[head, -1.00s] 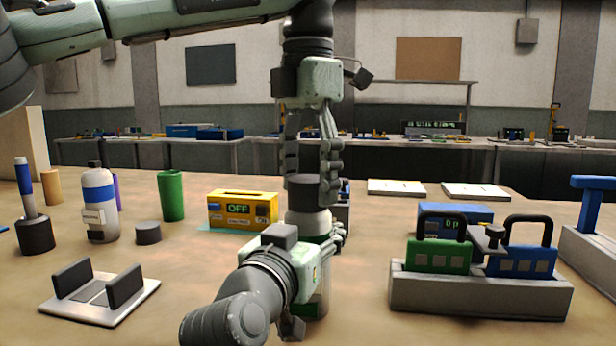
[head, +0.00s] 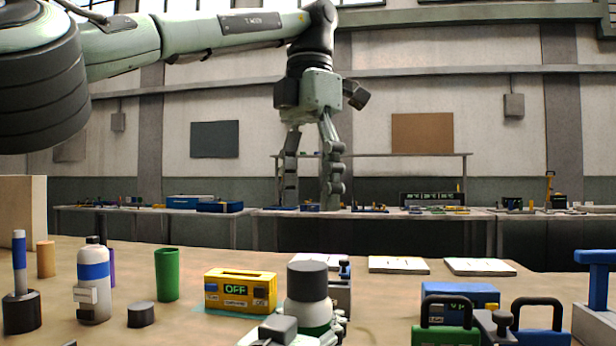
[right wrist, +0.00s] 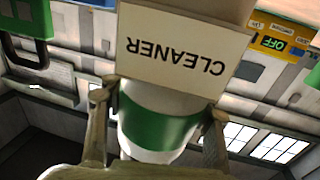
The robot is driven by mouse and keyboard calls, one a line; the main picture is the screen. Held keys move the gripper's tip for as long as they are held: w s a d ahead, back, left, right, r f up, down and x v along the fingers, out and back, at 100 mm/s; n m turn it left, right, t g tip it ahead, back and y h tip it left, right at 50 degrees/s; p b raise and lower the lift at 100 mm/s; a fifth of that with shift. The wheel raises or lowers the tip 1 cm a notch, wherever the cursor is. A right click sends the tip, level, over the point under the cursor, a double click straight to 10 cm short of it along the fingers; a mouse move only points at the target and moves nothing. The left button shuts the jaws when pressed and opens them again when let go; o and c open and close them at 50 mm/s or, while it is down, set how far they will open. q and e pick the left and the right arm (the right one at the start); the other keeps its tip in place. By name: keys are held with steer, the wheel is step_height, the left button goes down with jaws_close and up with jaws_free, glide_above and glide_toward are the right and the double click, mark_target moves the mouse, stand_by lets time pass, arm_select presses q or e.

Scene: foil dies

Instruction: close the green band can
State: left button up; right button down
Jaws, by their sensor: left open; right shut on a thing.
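The green band can (head: 309,314) stands upright at the bottom middle of the head view, its lower part hidden by my right gripper. A dark grey cap (head: 307,280) sits level on its top; I cannot tell how tightly. My right gripper (right wrist: 160,115) is shut on the can, with a finger on each side of the green band in the right wrist view. A label reading CLEANER (right wrist: 180,45) shows there too. My left gripper (head: 311,200) is open and empty, pointing down above the cap and clear of it.
A yellow box reading OFF (head: 240,290) and a green cup (head: 167,274) stand left of the can. A blue-banded bottle (head: 93,282) and a loose dark cap (head: 141,315) are farther left. Green (head: 446,334) and blue padlock-like blocks are at right.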

arm_select(q)
steer(key=shift+r, duration=1.05)
arm_select(e)
steer(key=c, duration=0.5)
jaws_free()
steer(key=shift+s, duration=0.1)
steer(key=v, duration=1.2)
